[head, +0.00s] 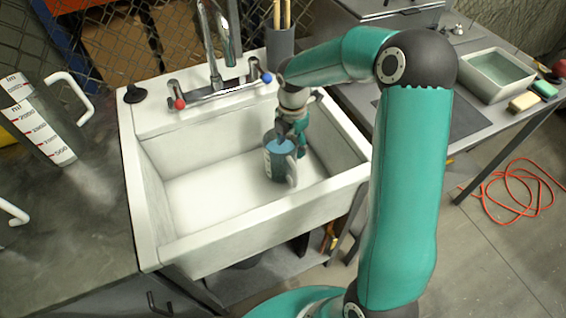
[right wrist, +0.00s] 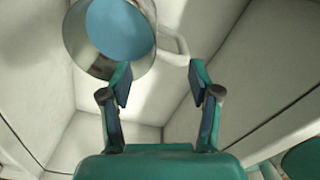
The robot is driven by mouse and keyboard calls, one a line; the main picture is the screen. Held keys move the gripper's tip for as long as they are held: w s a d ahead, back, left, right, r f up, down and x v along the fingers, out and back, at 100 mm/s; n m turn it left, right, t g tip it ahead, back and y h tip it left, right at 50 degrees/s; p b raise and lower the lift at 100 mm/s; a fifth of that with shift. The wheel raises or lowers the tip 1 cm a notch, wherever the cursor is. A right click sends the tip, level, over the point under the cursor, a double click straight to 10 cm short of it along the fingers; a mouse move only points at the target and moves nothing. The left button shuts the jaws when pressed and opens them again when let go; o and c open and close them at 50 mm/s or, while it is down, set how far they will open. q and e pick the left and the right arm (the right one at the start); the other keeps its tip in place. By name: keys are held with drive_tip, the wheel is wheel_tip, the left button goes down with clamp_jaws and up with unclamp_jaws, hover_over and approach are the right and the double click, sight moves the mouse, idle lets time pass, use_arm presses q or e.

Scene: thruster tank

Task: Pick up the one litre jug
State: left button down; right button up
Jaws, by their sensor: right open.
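A small metal-grey jug (head: 281,165) with blue liquid in it stands in the white sink, below the tap side and towards the right wall. Its pale handle faces right in the head view. In the right wrist view the jug (right wrist: 88,52) is at the upper left, and its handle lies between the lines of the two fingers. My right gripper (head: 295,136) is over the jug's handle side; in the wrist view it (right wrist: 160,78) is open with nothing between its pads. I cannot tell its exact gap to the handle. My left gripper is not in view.
The sink (head: 145,185) has high walls around the jug, with a tap (head: 215,60) behind. A larger marked jug (head: 45,125) stands on the left counter. A tray (head: 497,72) and sponges (head: 524,101) lie on the right bench. The sink floor left of the jug is clear.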

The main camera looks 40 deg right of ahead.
sight(292, 154)
drive_tip(key=shift+d+f, duration=0.15)
drive_tip(key=shift+f, duration=1.2)
drive_tip(key=shift+d+f, duration=0.15)
drive_tip(key=shift+f, duration=1.2)
clamp_jaws()
drive_tip(key=shift+w+r, duration=0.1)
